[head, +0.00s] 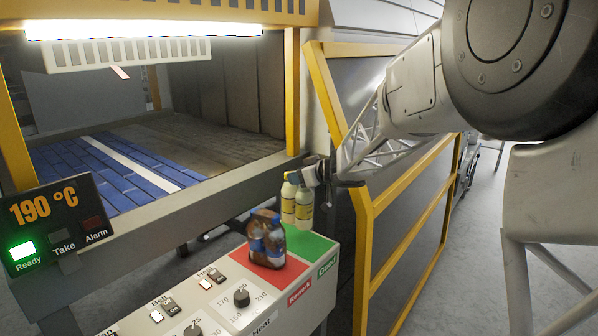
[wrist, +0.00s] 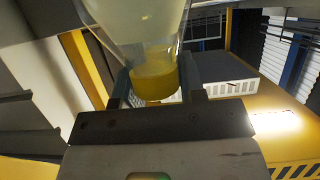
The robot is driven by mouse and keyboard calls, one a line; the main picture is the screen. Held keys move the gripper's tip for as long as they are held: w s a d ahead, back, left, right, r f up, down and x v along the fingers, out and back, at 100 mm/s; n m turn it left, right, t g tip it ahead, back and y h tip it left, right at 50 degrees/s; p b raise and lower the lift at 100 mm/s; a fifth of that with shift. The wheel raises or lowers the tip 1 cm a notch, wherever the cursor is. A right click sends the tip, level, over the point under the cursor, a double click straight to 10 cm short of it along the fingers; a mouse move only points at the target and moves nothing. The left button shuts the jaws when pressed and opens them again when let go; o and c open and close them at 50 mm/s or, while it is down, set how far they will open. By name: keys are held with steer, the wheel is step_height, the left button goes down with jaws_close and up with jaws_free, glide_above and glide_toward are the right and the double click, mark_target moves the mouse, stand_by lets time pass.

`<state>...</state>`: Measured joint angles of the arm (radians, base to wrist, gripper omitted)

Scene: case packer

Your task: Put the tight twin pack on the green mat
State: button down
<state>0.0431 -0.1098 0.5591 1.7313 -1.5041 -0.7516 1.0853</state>
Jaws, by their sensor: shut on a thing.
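My gripper (head: 316,175) is shut on a twin pack of pale yellow bottles (head: 297,204), near its top. In the wrist view the jaws stand on either side of a yellow cap (wrist: 155,80), with clear film around it. The pack hangs roughly upright at the green mat (head: 318,246), which is labelled Good. I cannot tell whether its base touches the mat. Another pack, with dark bottles and blue labels (head: 267,240), stands on the red mat (head: 291,271), labelled Rework, left of and nearer than the held pack.
A control panel (head: 222,300) with knobs and switches lies in front of the mats. A display (head: 58,226) reads 190 °C with a green Ready light. The tunnel with a blue belt (head: 120,170) is at left, and a yellow guard frame (head: 365,225) stands close at right.

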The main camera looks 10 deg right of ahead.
mark_target(311, 193)
steer(key=shift+f, duration=3.15)
steer(key=c, duration=0.6)
jaws_free()
steer(key=shift+d, duration=0.1)
steer(key=shift+v, duration=3.85)
steer(key=shift+s+d+r, duration=0.1)
steer(key=shift+v, duration=3.85)
steer(key=shift+r, duration=0.15)
